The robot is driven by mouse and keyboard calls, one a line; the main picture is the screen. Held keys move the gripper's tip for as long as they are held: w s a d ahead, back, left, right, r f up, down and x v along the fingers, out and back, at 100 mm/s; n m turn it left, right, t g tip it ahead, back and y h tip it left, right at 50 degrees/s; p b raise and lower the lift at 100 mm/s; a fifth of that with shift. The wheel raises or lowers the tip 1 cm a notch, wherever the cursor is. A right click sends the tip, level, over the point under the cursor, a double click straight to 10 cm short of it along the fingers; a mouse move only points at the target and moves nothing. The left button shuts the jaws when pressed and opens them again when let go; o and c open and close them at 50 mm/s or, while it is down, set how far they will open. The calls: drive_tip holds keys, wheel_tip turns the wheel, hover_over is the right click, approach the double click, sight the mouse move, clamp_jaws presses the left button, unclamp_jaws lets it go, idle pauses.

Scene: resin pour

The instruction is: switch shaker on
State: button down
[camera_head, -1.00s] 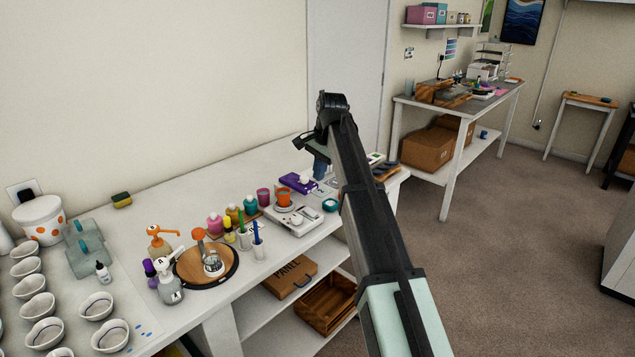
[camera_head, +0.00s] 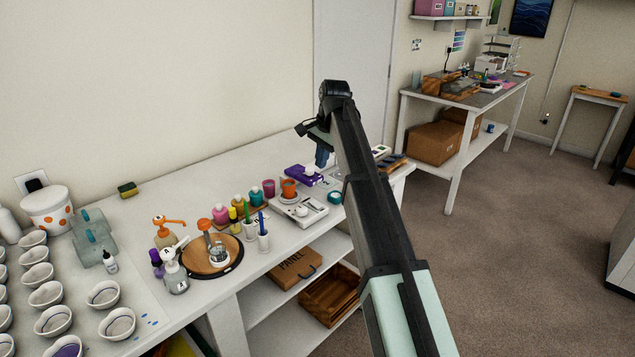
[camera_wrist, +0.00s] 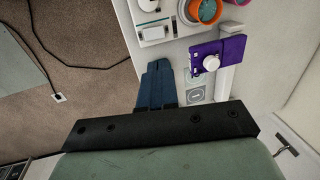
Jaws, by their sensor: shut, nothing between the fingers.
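My gripper (camera_head: 322,157) is over the far right end of the white bench. In the wrist view its blue fingers (camera_wrist: 157,82) are together and empty. A white flat device (camera_head: 300,211) carries an orange cup (camera_head: 289,188). Its front, with small controls, shows at the top of the wrist view (camera_wrist: 152,32). A purple box (camera_head: 300,174) with a white knob-like piece stands behind it and shows right of the fingers (camera_wrist: 217,55). A small grey plate with a round mark (camera_wrist: 195,95) lies close beside the fingers. I cannot tell for sure which of these is the shaker.
Several pigment bottles (camera_head: 238,205), a round wooden board (camera_head: 210,257) and pump bottles stand left of the device. Several white cups (camera_head: 46,294) fill the left end. A teal tape roll (camera_head: 334,197) lies near the front edge.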

sight(317, 204)
drive_tip(key=f, duration=0.4)
drive_tip(key=w+a+f, duration=0.1)
drive_tip(key=f, duration=0.4)
drive_tip(key=w+a+f, duration=0.1)
drive_tip(key=f, duration=0.3)
drive_tip(key=shift+f, duration=0.25)
drive_tip(key=shift+a+f, duration=0.15)
drive_tip(key=shift+f, duration=0.1)
drive_tip(key=shift+s+d, duration=0.6)
drive_tip(key=shift+d, duration=0.05)
drive_tip(key=shift+w+r, duration=0.1)
